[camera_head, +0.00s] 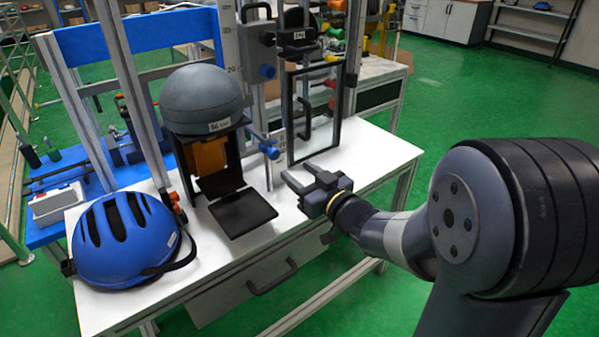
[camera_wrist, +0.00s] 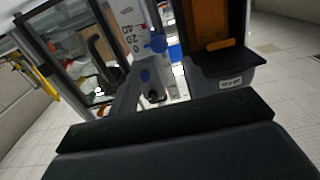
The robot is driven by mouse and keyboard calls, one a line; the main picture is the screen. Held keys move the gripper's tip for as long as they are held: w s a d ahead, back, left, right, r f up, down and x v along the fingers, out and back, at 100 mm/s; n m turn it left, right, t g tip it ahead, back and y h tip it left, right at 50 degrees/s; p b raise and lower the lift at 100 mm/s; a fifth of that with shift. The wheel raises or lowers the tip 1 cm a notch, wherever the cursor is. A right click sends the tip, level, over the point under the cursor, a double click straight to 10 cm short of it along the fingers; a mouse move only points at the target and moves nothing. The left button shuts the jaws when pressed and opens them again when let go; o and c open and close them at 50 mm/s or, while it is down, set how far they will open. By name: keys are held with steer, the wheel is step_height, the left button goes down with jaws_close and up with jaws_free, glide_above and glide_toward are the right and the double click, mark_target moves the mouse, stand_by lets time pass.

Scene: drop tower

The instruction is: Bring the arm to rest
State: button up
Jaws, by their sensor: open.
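My gripper (camera_head: 300,172) is open, its two fingers apart with nothing between them. In the head view it is held over the right part of the white table (camera_head: 255,268), to the right of the black-framed drop tower base. My arm reaches in from the right. A grey domed headform (camera_head: 203,97) with a small white label sits on the tower, left of my gripper and apart from it. In the wrist view the labelled grey part (camera_wrist: 218,75) shows beyond a large dark shape that fills the bottom; I cannot tell what that shape is.
A blue helmet (camera_head: 122,238) with a dark strap lies at the table's left end. A black flat plate (camera_head: 243,212) projects under the orange panel (camera_head: 208,158). A black-framed clear door (camera_head: 315,112) stands behind my gripper. Green floor (camera_head: 455,110) is open at the right.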

mark_target(274, 159)
steer(key=x, duration=0.3)
steer(key=b+x, duration=0.1)
steer(key=x, duration=0.7)
steer(key=shift+f+b, duration=0.35)
steer(key=shift+f, duration=0.05)
steer(key=shift+s+f+b, duration=0.1)
steer(key=shift+f+b, duration=0.35)
steer(key=shift+f, duration=0.15)
steer(key=shift+r, duration=0.15)
